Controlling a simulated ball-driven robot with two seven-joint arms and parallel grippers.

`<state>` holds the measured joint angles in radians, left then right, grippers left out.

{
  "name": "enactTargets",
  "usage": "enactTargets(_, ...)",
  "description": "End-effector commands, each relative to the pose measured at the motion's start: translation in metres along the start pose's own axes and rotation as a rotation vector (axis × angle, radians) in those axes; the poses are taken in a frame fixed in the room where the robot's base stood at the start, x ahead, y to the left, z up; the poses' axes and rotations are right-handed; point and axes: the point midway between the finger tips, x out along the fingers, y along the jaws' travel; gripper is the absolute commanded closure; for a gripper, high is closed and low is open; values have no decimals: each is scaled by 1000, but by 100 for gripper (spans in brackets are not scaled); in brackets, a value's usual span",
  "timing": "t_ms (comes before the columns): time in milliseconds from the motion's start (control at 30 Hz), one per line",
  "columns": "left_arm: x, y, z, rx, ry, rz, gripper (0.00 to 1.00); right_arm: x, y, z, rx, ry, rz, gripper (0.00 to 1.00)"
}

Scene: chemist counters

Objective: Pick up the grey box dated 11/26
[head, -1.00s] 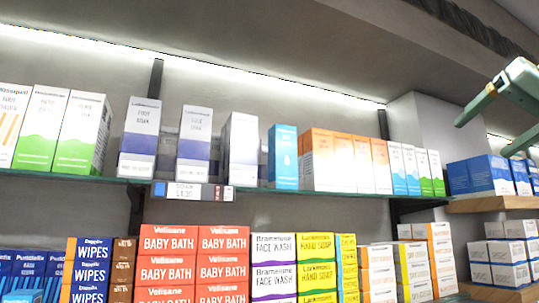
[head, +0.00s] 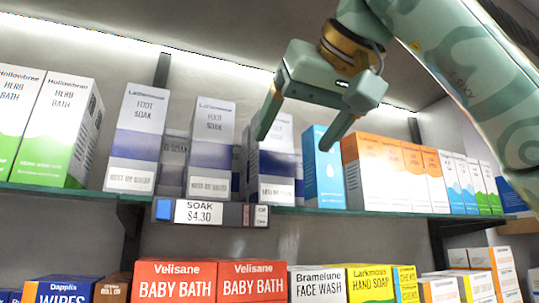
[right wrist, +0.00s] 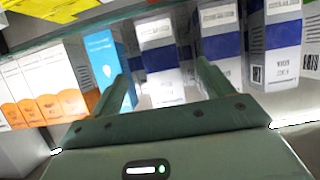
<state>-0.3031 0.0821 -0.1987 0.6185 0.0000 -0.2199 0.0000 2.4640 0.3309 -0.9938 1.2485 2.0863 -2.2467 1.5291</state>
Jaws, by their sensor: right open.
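Several grey Foot Soak boxes with a dark blue band stand upright on the upper glass shelf: a left one (head: 136,138), a middle one (head: 209,150) and a right one (head: 276,172). Small date print near their bases is too small to read surely. My right gripper (head: 295,140) is open and empty, in front of the right box, hiding part of its upper face. In the right wrist view, the picture inverted, a grey box with a blue band (right wrist: 158,58) shows between and beyond the open fingers (right wrist: 160,75). My left gripper is not in view.
A blue box (head: 322,170) and orange-white boxes (head: 365,175) stand close to the right of the grey ones. Green-white Herb Bath boxes (head: 55,130) are at left. More boxes stand below.

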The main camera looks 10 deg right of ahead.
Motion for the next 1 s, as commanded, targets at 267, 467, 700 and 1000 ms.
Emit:
enactTargets(267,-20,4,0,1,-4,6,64,50,0,-2,2,-2,-1,20)
enactTargets(467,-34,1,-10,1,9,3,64,68,1,-6,0,-4,0,20)
enactTargets(700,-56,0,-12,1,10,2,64,102,1,-8,3,-1,0,20)
enactTargets(1000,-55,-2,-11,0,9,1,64,107,1,-6,2,1,1,28)
